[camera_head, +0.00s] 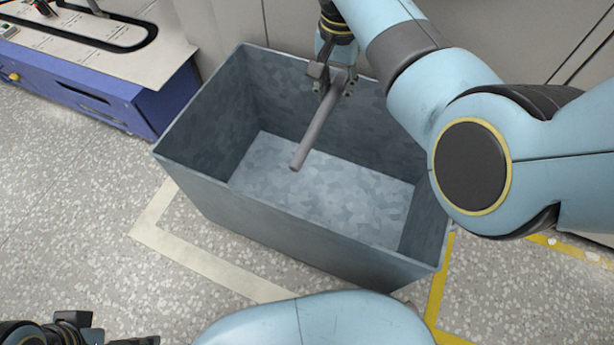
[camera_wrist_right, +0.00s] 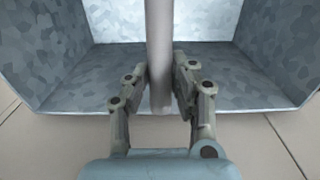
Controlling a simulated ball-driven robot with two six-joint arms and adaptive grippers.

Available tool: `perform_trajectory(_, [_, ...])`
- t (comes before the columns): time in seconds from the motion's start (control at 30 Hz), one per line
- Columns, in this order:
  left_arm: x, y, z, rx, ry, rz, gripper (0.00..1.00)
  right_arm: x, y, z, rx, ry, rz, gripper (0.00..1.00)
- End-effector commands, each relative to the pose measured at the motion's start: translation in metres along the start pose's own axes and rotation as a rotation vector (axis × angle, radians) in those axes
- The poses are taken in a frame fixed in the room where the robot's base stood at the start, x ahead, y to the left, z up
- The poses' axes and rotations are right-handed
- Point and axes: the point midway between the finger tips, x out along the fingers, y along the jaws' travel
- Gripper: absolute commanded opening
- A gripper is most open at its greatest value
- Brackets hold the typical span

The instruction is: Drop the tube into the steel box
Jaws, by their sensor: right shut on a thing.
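The tube (camera_head: 318,128) is a plain grey-brown rod. My right gripper (camera_head: 334,84) is shut on it near its upper end, and the tube slants down over the open steel box. The steel box (camera_head: 300,222) is a deep, mottled grey bin on the floor, and its visible floor is empty. In the right wrist view the tube (camera_wrist_right: 160,50) stands between the two fingers of the right gripper (camera_wrist_right: 160,82), with the steel box (camera_wrist_right: 75,75) behind it. At the lower left of the head view, dark parts of my left gripper (camera_head: 85,335) show at the edge; its fingertips are unclear.
A blue machine (camera_head: 130,105) with a pale top and a dark slotted track stands at the upper left. Grey cabinet panels (camera_head: 540,40) rise behind the box. White and yellow tape (camera_head: 440,290) marks the speckled floor around the box. Floor at the left is clear.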

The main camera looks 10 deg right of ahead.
Motion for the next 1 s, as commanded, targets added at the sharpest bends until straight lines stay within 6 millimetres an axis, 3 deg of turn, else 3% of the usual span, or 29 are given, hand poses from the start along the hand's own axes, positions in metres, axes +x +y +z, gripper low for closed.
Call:
perform_trajectory(0.1, [-0.009,0.005,-0.010,0.000,0.030,0.009,1.00,0.017,0.000,0.001,0.000,-0.003,0.002,0.00])
perform_trajectory(0.33, [-0.034,0.012,-0.032,0.000,0.105,0.028,1.00,0.036,0.001,0.001,0.000,-0.004,0.002,0.00])
perform_trajectory(0.53, [-0.049,0.015,-0.042,0.001,0.142,0.037,1.00,0.042,0.000,0.001,0.000,-0.001,0.001,0.00])
perform_trajectory(0.87, [-0.054,0.015,-0.045,0.001,0.153,0.039,1.00,0.041,0.000,0.000,0.000,0.001,-0.001,0.00])
perform_trajectory(0.9, [-0.054,0.015,-0.045,0.001,0.153,0.039,1.00,0.041,0.000,0.000,0.000,0.001,-0.001,0.23])
perform_trajectory(1.0, [-0.054,0.015,-0.045,0.001,0.153,0.039,1.00,0.041,0.000,0.000,0.000,0.000,-0.001,0.36])
